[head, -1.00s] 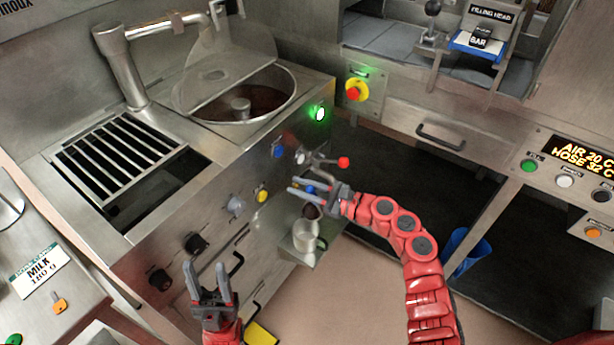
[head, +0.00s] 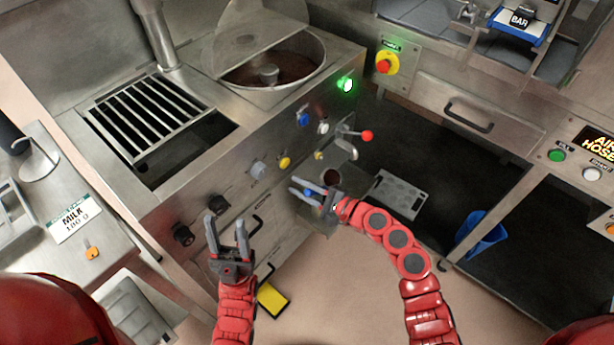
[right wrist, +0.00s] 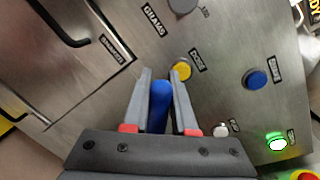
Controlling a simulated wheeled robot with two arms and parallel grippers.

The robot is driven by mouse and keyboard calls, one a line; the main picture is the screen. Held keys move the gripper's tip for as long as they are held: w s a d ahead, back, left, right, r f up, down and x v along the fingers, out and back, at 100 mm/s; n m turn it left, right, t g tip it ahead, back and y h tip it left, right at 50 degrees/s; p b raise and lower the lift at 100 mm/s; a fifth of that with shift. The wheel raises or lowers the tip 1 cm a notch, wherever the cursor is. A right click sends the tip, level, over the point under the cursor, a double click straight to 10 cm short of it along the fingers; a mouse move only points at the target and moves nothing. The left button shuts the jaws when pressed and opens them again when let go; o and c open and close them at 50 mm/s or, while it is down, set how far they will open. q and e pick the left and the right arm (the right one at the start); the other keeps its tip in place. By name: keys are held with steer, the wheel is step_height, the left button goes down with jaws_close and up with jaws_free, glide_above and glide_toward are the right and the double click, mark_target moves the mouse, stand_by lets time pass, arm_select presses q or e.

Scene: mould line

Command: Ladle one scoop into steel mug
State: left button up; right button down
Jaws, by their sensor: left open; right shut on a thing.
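My right gripper (head: 308,190) is in front of the machine's control panel, shut on a blue handle, which shows between its fingers in the right wrist view (right wrist: 160,105). Just beyond the gripper in the head view is a small round vessel with dark brown inside (head: 331,177); I cannot tell whether it is the ladle's bowl or a mug. I cannot make out the steel mug for sure. The steel pot (head: 318,62) holds brown liquid under a half-raised lid. My left gripper (head: 228,232) is open and empty, low in front of the panel.
The panel has coloured buttons, black knobs and a lever with a red ball (head: 367,135). A slatted grate (head: 150,115) lies left of the pot. A grey slotted plate (head: 398,195) and blue bin (head: 482,232) are right. A milk card (head: 74,221) lies on the left counter.

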steer(key=s+a+f+n+b, duration=0.2)
steer(key=s+f+n+b, duration=0.1)
steer(key=f, duration=0.4)
steer(key=s+a+f+n+t+h+b, duration=0.1)
steer(key=s+a+f+n+b, duration=0.1)
steer(key=f+n+b, duration=0.3)
steer(key=shift+s+a+f+h+b, duration=0.25)
steer(key=shift+s+f+b, duration=0.45)
steer(key=shift+b, duration=0.85)
steer(key=shift+w+f, duration=0.15)
steer(key=shift+w, duration=0.05)
stand_by(0.9)
